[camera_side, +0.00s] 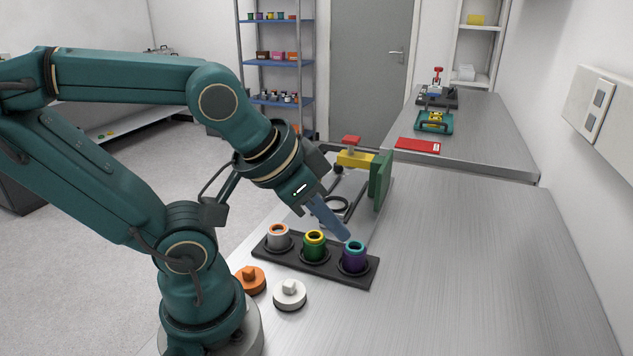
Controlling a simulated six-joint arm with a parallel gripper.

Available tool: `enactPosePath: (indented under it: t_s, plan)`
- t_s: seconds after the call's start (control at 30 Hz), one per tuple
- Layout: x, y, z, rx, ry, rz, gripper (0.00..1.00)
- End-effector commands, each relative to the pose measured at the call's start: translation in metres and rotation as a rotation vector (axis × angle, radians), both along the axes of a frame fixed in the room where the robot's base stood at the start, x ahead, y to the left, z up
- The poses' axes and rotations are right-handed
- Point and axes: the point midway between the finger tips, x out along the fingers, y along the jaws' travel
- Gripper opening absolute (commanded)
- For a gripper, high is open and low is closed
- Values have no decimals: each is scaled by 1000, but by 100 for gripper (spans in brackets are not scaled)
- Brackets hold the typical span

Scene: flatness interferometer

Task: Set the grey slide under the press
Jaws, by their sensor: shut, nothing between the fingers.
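My gripper (345,236) is shut and empty, its blue-grey fingers pointing down to the right. Its tip appears just above the black rack, between the green and purple pots in the picture. I cannot make out a flat grey slide; a grey pot (278,238) with an orange ring sits in the rack's left place. A frame with a yellow block (355,158), a red top (351,140) and an upright green plate (381,181) stands behind my gripper. It may be the press; my wrist and fingers partly hide its lower part.
The black rack (323,272) also holds a green pot (314,247) and a purple pot (354,258). An orange knobbed disc (251,280) and a white one (289,294) lie in front. A red flat item (418,146) lies farther back. The metal table is clear on the right.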

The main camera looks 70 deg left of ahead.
Motion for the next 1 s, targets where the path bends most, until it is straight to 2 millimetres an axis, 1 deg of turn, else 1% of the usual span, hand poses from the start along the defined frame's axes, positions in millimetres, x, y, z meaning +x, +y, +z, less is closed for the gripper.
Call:
enactPosePath:
  t_s: [0.2, 0.3, 0.43, 0.57, 0.67, 0.77, 0.87, 0.97, 1.0]
  plan:
    - [50, 43, 38, 226, -282, 15, 0]
    - [69, 61, 57, 332, -392, 1, 0]
    - [89, 77, 76, 461, -495, -57, 0]
    - [104, 88, 87, 565, -555, -149, 0]
    - [111, 94, 87, 625, -567, -239, 0]
    - [115, 101, 79, 662, -548, -337, 0]
    - [113, 108, 64, 676, -498, -439, 0]
    - [105, 118, 43, 663, -421, -534, 0]
    - [99, 123, 33, 648, -382, -569, 0]
